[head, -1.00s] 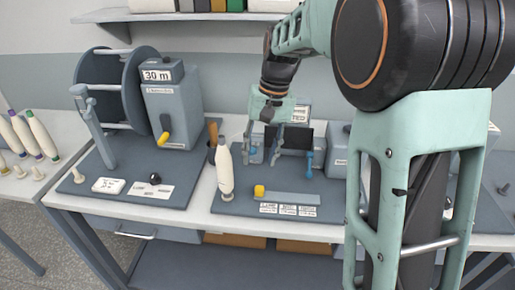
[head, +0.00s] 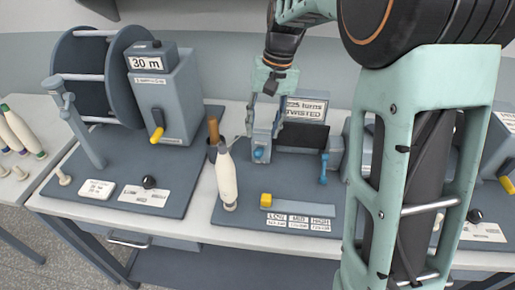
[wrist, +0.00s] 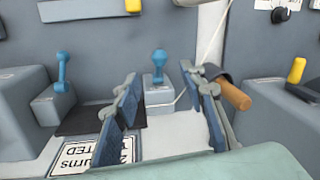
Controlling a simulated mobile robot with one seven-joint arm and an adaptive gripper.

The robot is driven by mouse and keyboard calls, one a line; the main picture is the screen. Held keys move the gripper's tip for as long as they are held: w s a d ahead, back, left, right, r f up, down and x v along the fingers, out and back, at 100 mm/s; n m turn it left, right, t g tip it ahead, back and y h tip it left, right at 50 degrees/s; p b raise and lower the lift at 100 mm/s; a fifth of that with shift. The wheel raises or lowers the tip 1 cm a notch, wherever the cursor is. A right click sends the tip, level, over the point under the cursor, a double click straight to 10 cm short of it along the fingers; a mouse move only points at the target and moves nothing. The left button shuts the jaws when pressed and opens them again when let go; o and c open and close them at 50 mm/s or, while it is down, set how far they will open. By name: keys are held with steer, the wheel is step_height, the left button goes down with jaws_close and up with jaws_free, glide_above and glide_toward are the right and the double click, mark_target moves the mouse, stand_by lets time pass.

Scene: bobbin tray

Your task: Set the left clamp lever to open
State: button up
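The left clamp lever (head: 259,155) is a small blue lever with a round knob on a grey block. In the wrist view the same lever (wrist: 158,64) stands beyond the gap between my fingers. My gripper (head: 264,130) is open and empty, just above and behind this clamp; its two blue-padded fingers (wrist: 160,92) show apart in the wrist view. I see no finger touching the lever. The right clamp lever (head: 323,167), also blue, is to the right; it shows at the left of the wrist view (wrist: 63,72).
A white bobbin (head: 227,180) stands left of the clamps, near a wooden-handled tool (head: 213,130). A thin thread (wrist: 212,38) runs by the left clamp. A yellow slider knob (head: 266,200) is in front. A sign (head: 306,107) reads "225 turns TWISTED". A winder (head: 165,95) stands farther left.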

mark_target(259, 150)
steer(key=f, duration=0.3)
steer(key=a+f, duration=0.1)
steer(key=f, duration=0.5)
steer(key=shift+s+a+f+p, duration=0.1)
steer(key=shift+a+f+p, duration=0.15)
steer(key=shift+p, duration=0.1)
jaws_close()
